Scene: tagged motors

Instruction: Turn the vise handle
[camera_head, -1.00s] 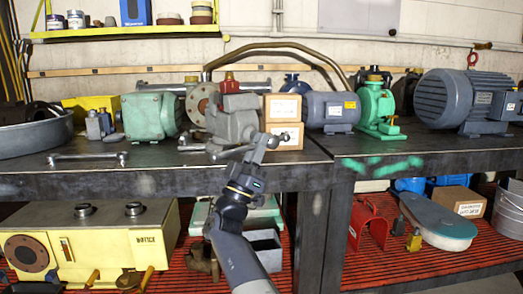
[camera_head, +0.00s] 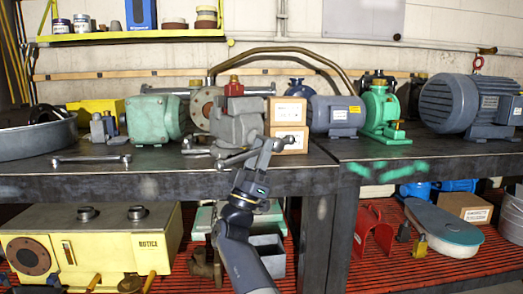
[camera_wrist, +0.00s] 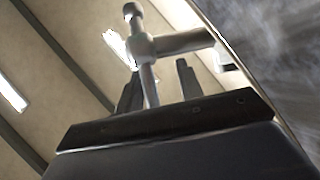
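The grey vise (camera_head: 236,122) stands on the dark workbench near its front edge, in the middle of the head view. Its handle (camera_head: 236,158) is a thin metal bar at the front of the vise, small and partly merged with my gripper there. My gripper (camera_head: 272,147) is just in front of and to the right of the vise. In the wrist view the handle bar (camera_wrist: 151,88) with its round end knob runs down through the screw head (camera_wrist: 180,42). The bar passes between the two dark fingers of my gripper (camera_wrist: 158,78), with gaps visible beside it.
Two cardboard boxes (camera_head: 287,125) stand right of the vise, close to my gripper. A green motor (camera_head: 154,118) is to the left. A double-ended wrench (camera_head: 91,160) lies on the bench (camera_head: 150,183). The lower shelf holds a yellow machine (camera_head: 110,245).

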